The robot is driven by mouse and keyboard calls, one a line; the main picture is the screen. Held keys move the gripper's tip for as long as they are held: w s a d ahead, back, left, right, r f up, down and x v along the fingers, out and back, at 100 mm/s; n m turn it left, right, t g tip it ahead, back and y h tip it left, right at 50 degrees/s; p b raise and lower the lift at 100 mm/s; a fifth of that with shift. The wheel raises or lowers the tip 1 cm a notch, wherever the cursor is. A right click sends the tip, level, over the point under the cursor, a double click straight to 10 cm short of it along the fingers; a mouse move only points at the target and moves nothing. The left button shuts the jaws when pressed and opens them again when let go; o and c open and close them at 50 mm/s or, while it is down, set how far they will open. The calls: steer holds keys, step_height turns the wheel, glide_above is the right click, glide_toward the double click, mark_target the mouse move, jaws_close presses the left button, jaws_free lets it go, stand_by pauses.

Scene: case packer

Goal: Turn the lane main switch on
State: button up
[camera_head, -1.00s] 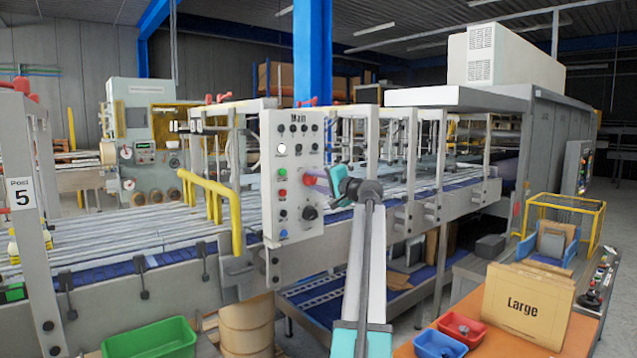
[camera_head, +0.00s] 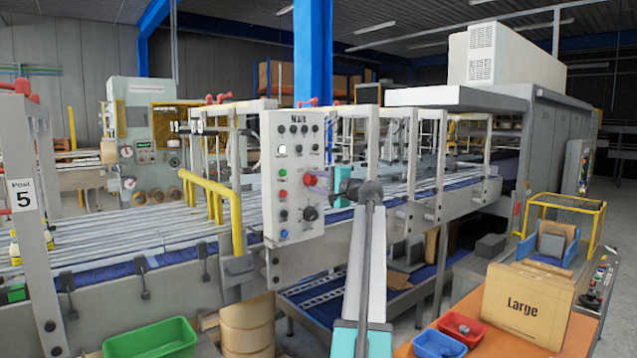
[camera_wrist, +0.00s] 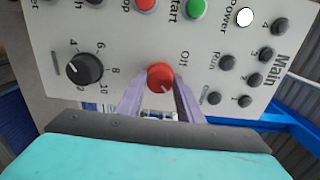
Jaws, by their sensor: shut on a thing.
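The grey-white control panel headed "Main" (camera_head: 294,232) stands in front of the conveyor lane. In the head view my gripper (camera_head: 312,180) reaches the panel's right side from the right. A round white power lamp (camera_wrist: 245,17) shows on the panel, also in the head view (camera_head: 282,149).
Near the knob are a black numbered dial (camera_wrist: 85,69), a green start button (camera_wrist: 195,8) and a red stop button (camera_wrist: 145,4). A yellow rail (camera_head: 212,199) stands left of the panel. Bins and a "Large" box (camera_head: 527,302) sit at the front right.

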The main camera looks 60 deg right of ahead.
steer(key=o, duration=1.1)
steer(key=shift+s+f, duration=0.1)
steer(key=shift+c, duration=0.2)
steer(key=shift+s, duration=0.15)
steer(key=b+v, duration=0.3)
steer(key=v, duration=1)
steer(key=shift+s+a+b, duration=0.15)
steer(key=shift+a+b, duration=0.05)
steer(key=shift+b, duration=0.2)
